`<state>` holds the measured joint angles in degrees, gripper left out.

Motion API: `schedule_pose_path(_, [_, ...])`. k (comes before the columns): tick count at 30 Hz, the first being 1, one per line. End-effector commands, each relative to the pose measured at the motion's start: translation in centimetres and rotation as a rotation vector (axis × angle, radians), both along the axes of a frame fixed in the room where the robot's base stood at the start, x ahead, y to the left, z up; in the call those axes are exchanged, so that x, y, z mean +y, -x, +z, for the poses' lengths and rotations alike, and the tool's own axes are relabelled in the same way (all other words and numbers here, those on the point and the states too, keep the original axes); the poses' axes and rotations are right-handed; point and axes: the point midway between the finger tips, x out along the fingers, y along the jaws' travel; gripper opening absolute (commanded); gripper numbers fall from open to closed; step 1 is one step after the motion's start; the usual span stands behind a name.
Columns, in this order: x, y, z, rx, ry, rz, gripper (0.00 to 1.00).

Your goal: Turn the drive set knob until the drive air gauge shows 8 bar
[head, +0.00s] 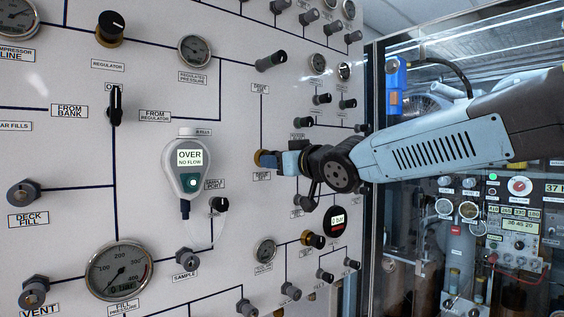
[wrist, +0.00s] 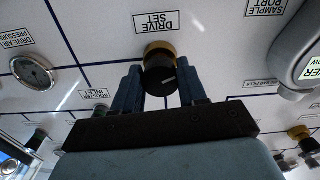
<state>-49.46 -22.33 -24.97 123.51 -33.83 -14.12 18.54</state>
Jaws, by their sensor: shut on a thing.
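The drive set knob (wrist: 159,77) is black with a brass-coloured base and a pale pointer mark. It sits beside its upside-down DRIVE SET label in the wrist view. My gripper (wrist: 160,70) is shut on it, one blue finger on each side.
A grey handheld meter (head: 189,170) reading OVER, NO FLOW hangs left of my gripper. A dark round display (head: 337,221) showing 0 bar is below my arm. Other knobs and gauges crowd the panel.

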Motion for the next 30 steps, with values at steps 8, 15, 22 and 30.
schedule_pose_path(8, [-0.2,-0.1,0.0,-0.019,0.028,-0.003,0.11])
schedule_pose_path(15, [-0.1,-0.1,0.0,-0.019,0.028,-0.002,0.62])
schedule_pose_path(22, [-0.1,0.0,0.0,-0.019,0.028,-0.001,0.67])
schedule_pose_path(30, [-0.7,0.9,0.1,-0.019,0.027,-0.001,0.67])
